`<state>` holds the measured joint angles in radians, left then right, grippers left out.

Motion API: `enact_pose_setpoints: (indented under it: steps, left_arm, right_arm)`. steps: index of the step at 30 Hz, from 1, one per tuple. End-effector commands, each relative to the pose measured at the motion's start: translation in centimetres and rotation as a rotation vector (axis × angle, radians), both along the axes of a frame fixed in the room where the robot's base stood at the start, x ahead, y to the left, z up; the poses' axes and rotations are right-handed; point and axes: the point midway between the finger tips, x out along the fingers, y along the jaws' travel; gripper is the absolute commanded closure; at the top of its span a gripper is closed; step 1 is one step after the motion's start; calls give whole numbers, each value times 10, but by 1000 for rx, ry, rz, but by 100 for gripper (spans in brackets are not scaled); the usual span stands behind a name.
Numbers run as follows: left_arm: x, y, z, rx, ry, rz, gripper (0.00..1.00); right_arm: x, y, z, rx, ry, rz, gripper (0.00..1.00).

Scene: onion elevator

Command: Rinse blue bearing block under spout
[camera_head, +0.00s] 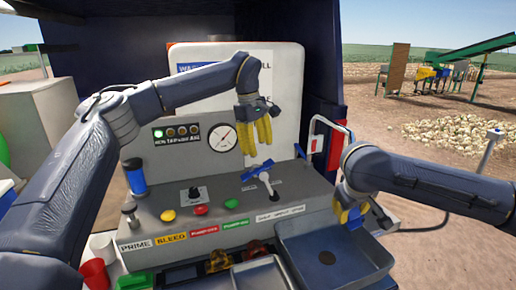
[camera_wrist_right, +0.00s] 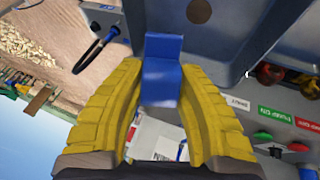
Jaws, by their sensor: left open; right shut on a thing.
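The blue bearing block (camera_wrist_right: 162,80) sits between the yellow fingers of my right gripper (camera_wrist_right: 162,110) in the right wrist view. In the head view my right gripper (camera_head: 347,213) is at the back right rim of the grey basin (camera_head: 335,262), and only a bit of blue shows by its fingers. My left gripper (camera_head: 256,133) is open and empty, fingers down, in front of the white tank and above a blue-handled valve (camera_head: 257,171). A white bent pipe (camera_head: 329,122) rises at the console's right side; I cannot tell whether it is the spout.
The console carries a gauge (camera_head: 222,138), a lever (camera_head: 194,193), and red, green and yellow buttons. A second metal tray (camera_head: 262,274) lies left of the basin. The basin looks empty, with a round drain.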

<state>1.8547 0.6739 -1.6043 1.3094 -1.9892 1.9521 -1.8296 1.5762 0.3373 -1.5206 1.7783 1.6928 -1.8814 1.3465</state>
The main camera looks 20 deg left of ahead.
Motion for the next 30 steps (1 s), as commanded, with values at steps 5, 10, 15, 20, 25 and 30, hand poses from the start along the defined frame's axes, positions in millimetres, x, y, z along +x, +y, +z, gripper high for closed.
enact_pose_setpoints:
  steps: [5, 10, 15, 20, 25, 30]
  left_arm:
    - [0, 0, 0, 0, 0, 0, 48]
    - [0, 0, 0, 0, 0, 0, 48]
    - [0, 0, 0, 0, 0, 0, 48]
    - [0, 0, 0, 0, 0, 0, 48]
    - [0, 0, 0, 0, 0, 0, 48]
    - [0, 0, 0, 0, 0, 0, 48]
  right_arm:
    - [0, 0, 1, 0, -2, 0, 100]
    - [-7, 0, 1, 0, -2, 1, 100]
    - [-18, 0, 1, 0, -2, 1, 100]
    - [-29, 0, 1, -1, -2, 2, 100]
    - [-40, 0, 1, 0, -3, 2, 100]
    - [-51, 0, 1, 0, -3, 2, 100]
